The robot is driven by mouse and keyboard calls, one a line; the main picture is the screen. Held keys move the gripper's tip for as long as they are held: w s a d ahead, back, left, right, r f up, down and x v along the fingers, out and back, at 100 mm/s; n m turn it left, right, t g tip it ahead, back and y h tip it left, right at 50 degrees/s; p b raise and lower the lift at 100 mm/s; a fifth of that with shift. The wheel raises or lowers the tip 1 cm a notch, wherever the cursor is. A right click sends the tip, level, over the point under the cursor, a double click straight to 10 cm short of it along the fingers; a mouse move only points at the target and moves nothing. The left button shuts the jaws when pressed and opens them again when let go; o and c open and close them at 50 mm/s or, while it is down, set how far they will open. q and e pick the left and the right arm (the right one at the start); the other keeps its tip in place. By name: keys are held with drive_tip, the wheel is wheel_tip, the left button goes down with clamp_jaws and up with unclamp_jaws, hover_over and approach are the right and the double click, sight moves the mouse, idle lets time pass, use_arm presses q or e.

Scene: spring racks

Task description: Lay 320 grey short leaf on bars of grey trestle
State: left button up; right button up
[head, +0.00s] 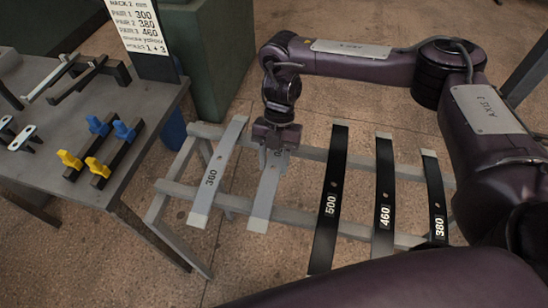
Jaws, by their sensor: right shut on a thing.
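My right gripper (276,146) is shut on a grey leaf (266,195) with pale ends, near its far part. The gripper hides most of that leaf's label, so I cannot read its number. The leaf spans the two bars of the grey trestle (176,190); I cannot tell whether it touches them or is just above. Another grey leaf (217,170), marked 360, lies across the bars to its left. My left gripper is not in view.
Black leaves marked 500 (329,190), 460 (385,190) and 380 (435,190) lie across the trestle to the right. A grey table (95,185) at left holds yellow and blue clamps (98,125), dark bars and a sign (140,25) behind. A green cabinet (215,60) stands at the back.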

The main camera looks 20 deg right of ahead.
drive_tip(key=shift+f, duration=0.2)
drive_tip(key=o, duration=1.3)
drive_tip(key=shift+f, duration=0.1)
drive_tip(key=v, duration=0.8)
